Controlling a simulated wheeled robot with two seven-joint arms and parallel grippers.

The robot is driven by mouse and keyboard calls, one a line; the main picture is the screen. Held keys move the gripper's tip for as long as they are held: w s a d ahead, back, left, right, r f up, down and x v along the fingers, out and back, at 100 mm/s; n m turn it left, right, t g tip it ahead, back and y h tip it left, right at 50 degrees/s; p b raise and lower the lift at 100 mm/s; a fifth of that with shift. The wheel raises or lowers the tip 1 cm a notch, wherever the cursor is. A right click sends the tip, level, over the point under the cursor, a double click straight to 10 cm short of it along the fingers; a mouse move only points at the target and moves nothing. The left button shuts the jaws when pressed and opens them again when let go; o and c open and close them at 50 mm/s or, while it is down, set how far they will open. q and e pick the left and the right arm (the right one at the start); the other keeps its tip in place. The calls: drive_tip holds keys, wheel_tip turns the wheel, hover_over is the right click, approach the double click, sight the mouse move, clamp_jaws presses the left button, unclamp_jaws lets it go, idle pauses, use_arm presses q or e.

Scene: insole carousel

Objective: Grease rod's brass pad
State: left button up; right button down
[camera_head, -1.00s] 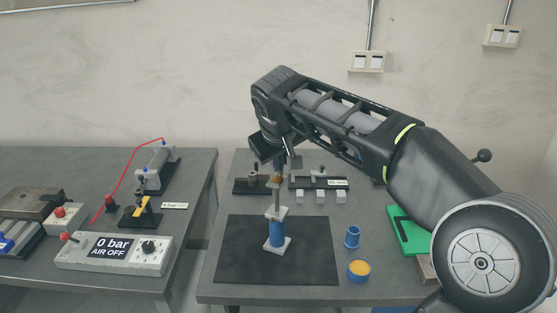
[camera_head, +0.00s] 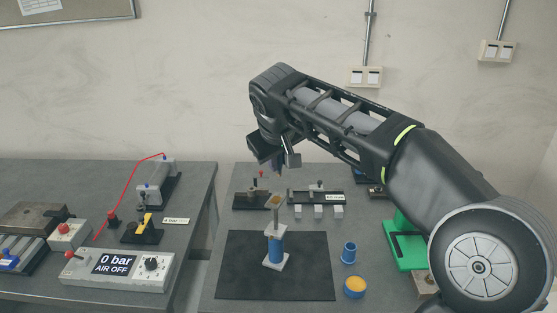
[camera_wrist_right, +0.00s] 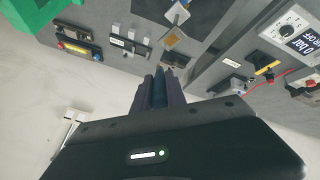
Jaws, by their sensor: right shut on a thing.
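The rod (camera_head: 275,219) stands upright from the blue cylinder (camera_head: 275,250) on a black mat. Its tan brass pad (camera_head: 274,201) is at the top; it also shows in the wrist view (camera_wrist_right: 173,38). My right gripper (camera_head: 280,165) is above the pad, with a visible gap between. It is shut on a slim dark blue thing (camera_wrist_right: 158,88), perhaps a brush handle; its far end is hard to make out. A blue tin of orange-yellow grease (camera_head: 355,286) stands by the mat's right edge. My left gripper is not in view.
A blue cup (camera_head: 348,252) stands right of the mat (camera_head: 235,275). A dark rack (camera_head: 316,197) with white tags and a small fixture (camera_head: 251,200) are behind it. A green frame (camera_head: 398,250) is at the right. The left table holds an air control box (camera_head: 85,270).

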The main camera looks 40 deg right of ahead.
drive_tip(key=shift+r+p, duration=1.25)
drive_tip(key=shift+r, duration=0.3)
drive_tip(key=shift+f, duration=0.3)
drive_tip(key=shift+w+d+f+b, duration=0.2)
drive_tip(key=shift+w+f+b, duration=0.1)
drive_tip(key=shift+f+b, duration=0.35)
drive_tip(key=shift+r, duration=0.1)
